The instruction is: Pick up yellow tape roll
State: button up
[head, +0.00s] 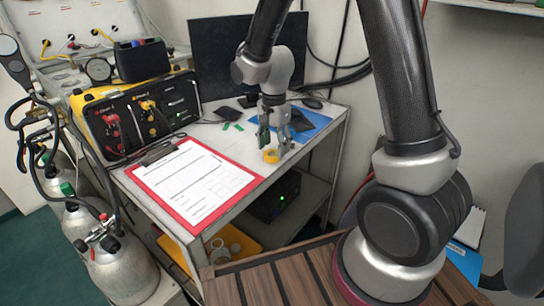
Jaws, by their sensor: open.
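The yellow tape roll (271,156) lies on the white desk (233,141), right of the red clipboard and near the desk's front edge. My gripper (275,148) points down over the desk at the tape roll. Its fingers are apart, one to the left of the roll and one to the right. The roll shows between or just in front of the fingertips; I cannot tell its exact depth relative to them, or whether they touch it.
A red clipboard (197,183) with paper lies left of the roll. A yellow-black air panel (140,112) stands at the desk's left. A blue folder (310,124) lies behind the gripper, before a dark monitor (243,50). Gas cylinders (122,268) stand at lower left.

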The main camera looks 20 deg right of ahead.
notch_tip(320, 180, down, 2)
jog(key=shift+f, duration=0.1)
jog(key=shift+c, duration=0.3)
jog(key=c, duration=0.6)
